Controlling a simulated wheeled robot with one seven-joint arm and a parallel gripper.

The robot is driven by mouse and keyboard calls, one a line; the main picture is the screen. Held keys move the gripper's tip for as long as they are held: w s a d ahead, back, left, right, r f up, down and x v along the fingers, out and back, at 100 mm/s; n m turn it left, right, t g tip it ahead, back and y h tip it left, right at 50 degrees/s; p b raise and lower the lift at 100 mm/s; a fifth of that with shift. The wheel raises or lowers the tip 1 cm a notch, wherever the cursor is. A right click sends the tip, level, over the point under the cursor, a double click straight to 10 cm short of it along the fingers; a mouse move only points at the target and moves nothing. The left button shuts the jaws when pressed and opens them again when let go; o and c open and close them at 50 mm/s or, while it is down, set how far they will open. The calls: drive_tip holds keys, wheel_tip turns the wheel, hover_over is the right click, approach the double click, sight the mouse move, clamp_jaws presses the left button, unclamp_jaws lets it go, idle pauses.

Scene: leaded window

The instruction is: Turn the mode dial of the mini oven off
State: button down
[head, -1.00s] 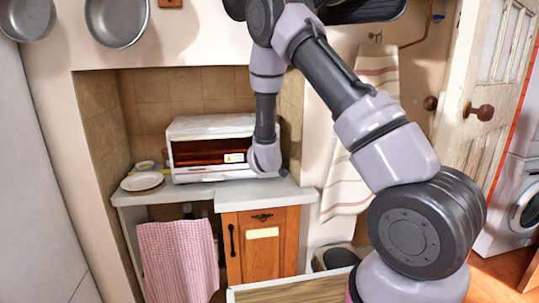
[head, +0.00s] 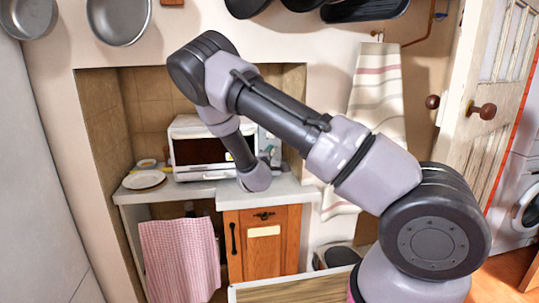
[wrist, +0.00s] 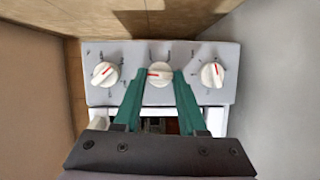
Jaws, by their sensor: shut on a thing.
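The white mini oven (head: 186,130) stands on the counter in the alcove in the head view, its window dark. In the wrist view its light grey control panel (wrist: 131,57) carries three white dials with red marks: one left (wrist: 105,74), one middle (wrist: 160,73), one right (wrist: 212,74). My gripper (wrist: 160,77) has its green fingers on either side of the middle dial and is shut on it. That dial's red mark points left. Labels are too small to read, so I cannot tell which dial is the mode dial. My arm hides the oven's right part in the head view.
A white plate (head: 144,180) lies on the counter (head: 195,190) left of the oven. A pink checked cloth (head: 178,255) hangs below, beside a wooden cabinet (head: 277,250). Alcove walls stand close around the oven. Pans hang above.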

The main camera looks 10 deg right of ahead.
drive_tip(key=shift+d+f+n, duration=0.1)
drive_tip(key=shift+n, duration=0.4)
drive_tip(key=shift+c, duration=2.4)
unclamp_jaws()
drive_tip(key=v, duration=1)
drive_tip(key=shift+s, duration=0.35)
drive_tip(key=shift+a+f, duration=0.15)
drive_tip(key=shift+a, duration=0.1)
